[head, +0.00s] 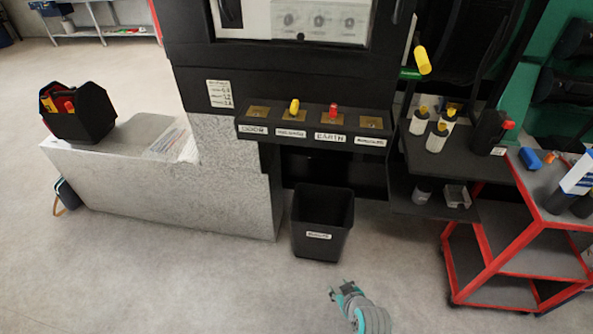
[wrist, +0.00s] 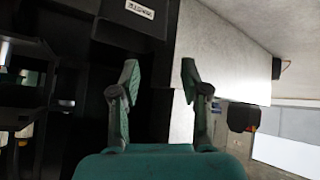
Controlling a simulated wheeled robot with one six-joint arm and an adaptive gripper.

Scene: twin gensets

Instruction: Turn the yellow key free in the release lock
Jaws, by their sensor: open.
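A yellow key (head: 294,106) stands upright in the second plate from the left on a black lock ledge (head: 243,130). The label under it is too small to read surely, so I cannot tell whether this is the release lock. A red key (head: 333,110) stands in the third plate, over a label that looks like EARTH. The two outer brass plates (head: 258,112) hold no key. My gripper (head: 345,288) is low over the floor, in front of and below the ledge, apart from it. In the wrist view my gripper (wrist: 158,78) is open and empty between its fingers.
A black bin (head: 320,250) stands on the floor below the ledge. A grey plinth (head: 150,195) with a black tool caddy (head: 85,120) is at left. A dark shelf (head: 440,165) with bottles and a red cart (head: 490,280) are at right. The front floor is clear.

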